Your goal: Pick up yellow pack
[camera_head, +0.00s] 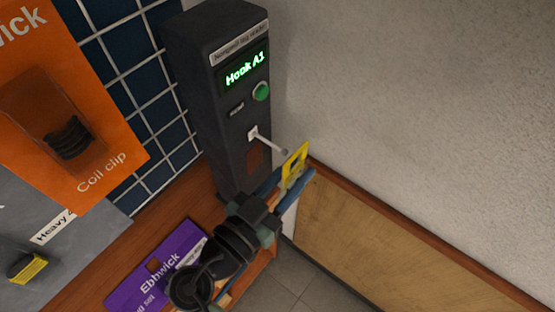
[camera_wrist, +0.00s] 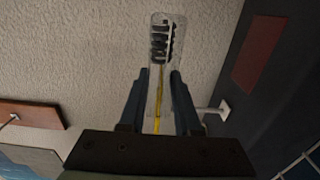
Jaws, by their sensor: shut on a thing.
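The yellow pack (camera_head: 296,159) is between the blue fingers of my gripper (camera_head: 293,178) in the head view, held up clear of any surface, just right of a white peg. In the wrist view the pack shows nearly edge-on as a thin yellow strip (camera_wrist: 159,97), with a clear blister holding dark pieces (camera_wrist: 161,42) beyond the fingertips. My gripper (camera_wrist: 159,72) is shut on the pack. The fingers hide part of the pack's lower end in the head view.
A dark machine (camera_head: 215,110) with a green-lit "Hook A1" display and green button stands close left. Its white peg (camera_head: 268,142) juts out near the pack. A purple pack (camera_head: 155,272) lies on the wooden shelf. Large orange packaging (camera_head: 95,165) is at far left.

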